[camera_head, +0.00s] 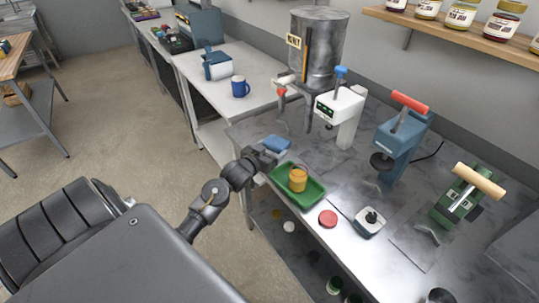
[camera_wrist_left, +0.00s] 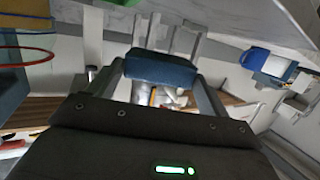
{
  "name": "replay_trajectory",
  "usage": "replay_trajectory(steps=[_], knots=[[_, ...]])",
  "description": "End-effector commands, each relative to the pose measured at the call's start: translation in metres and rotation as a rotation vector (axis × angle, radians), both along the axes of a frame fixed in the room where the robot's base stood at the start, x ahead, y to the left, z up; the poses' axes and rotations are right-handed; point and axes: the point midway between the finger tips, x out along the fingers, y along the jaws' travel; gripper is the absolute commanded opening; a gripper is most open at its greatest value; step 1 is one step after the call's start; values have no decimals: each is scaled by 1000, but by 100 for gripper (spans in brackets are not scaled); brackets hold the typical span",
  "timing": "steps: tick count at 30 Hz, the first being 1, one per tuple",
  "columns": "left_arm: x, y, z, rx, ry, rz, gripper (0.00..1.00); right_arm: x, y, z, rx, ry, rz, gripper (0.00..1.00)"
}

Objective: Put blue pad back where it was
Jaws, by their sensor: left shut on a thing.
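The blue pad (camera_head: 276,143) is held at the tip of my left gripper (camera_head: 262,152), near the left edge of the steel counter. In the left wrist view the blue pad (camera_wrist_left: 161,68) sits between the two fingers of my left gripper (camera_wrist_left: 162,75), which is shut on it. I cannot tell whether the pad touches the counter. My right gripper is not in view.
A red lid (camera_head: 327,218) and a small square device (camera_head: 370,222) lie right of the tray. A metal tank (camera_head: 318,50), a white press (camera_head: 345,115), a blue press (camera_head: 400,135) and a green press (camera_head: 465,195) stand further back. A blue mug (camera_head: 240,87) stands on the white table.

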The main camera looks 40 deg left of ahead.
Motion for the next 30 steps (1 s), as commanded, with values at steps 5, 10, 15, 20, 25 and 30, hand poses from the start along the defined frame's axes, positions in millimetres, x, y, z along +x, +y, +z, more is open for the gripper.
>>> replay_trajectory(steps=[5, 10, 15, 20, 25, 30], knots=[[1, 2, -21, -2, 5, 1, 54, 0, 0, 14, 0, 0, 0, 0], [1, 2, -33, 0, 0, 1, 54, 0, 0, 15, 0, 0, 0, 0], [1, 2, -33, 1, 0, 1, 54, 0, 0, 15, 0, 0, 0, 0], [1, 2, -38, 0, 1, 1, 54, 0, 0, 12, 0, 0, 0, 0], [1, 1, -42, 0, 0, 1, 54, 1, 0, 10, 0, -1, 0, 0], [2, 1, -45, 0, 0, 1, 82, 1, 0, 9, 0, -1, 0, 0]])
